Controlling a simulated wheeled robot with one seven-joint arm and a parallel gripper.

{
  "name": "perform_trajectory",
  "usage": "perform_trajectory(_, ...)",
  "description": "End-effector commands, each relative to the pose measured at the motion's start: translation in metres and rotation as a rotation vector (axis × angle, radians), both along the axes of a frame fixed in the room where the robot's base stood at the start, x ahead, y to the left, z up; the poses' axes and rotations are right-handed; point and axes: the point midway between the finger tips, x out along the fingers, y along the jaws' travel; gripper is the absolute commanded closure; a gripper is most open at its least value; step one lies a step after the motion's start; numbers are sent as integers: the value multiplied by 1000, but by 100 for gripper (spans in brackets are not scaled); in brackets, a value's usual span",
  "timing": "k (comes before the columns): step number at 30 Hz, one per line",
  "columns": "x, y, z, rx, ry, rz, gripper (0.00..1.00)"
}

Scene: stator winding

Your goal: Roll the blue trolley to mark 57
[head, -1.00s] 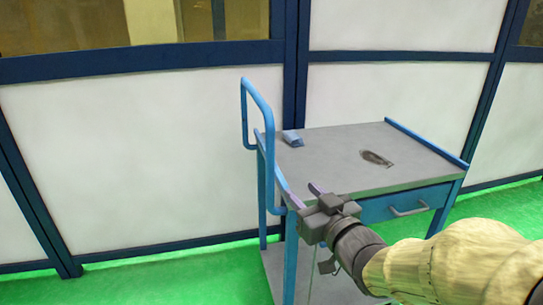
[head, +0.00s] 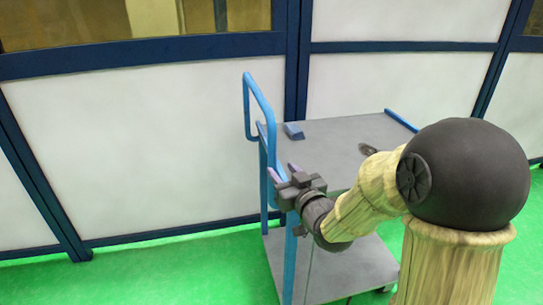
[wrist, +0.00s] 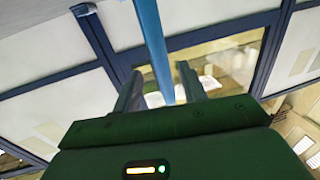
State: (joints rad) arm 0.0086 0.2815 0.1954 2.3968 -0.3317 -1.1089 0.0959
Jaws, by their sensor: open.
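The blue trolley (head: 340,140) stands by the wall panels, with a grey top, a lower shelf and a blue push handle (head: 261,95) at its left end. My gripper (head: 281,170) is at the handle's near upright, low down by the top's near left corner. In the wrist view the blue handle bar (wrist: 152,35) runs between the two spread fingers of my gripper (wrist: 160,80). The jaws are open; contact with the bar cannot be told. My arm hides the trolley's right front part and drawer. No mark 57 shows.
A small blue-grey block (head: 294,131) and a dark flat item (head: 370,149) lie on the trolley top. White wall panels (head: 140,150) with dark blue frames stand close behind. The green floor (head: 150,275) is clear at left and front.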

Motion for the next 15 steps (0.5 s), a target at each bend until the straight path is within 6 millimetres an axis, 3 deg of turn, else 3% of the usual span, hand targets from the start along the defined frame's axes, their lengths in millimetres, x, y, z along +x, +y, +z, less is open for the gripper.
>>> perform_trajectory(9,49,26,0,1,0,2,58)
perform_trajectory(15,63,33,0,1,0,1,58)
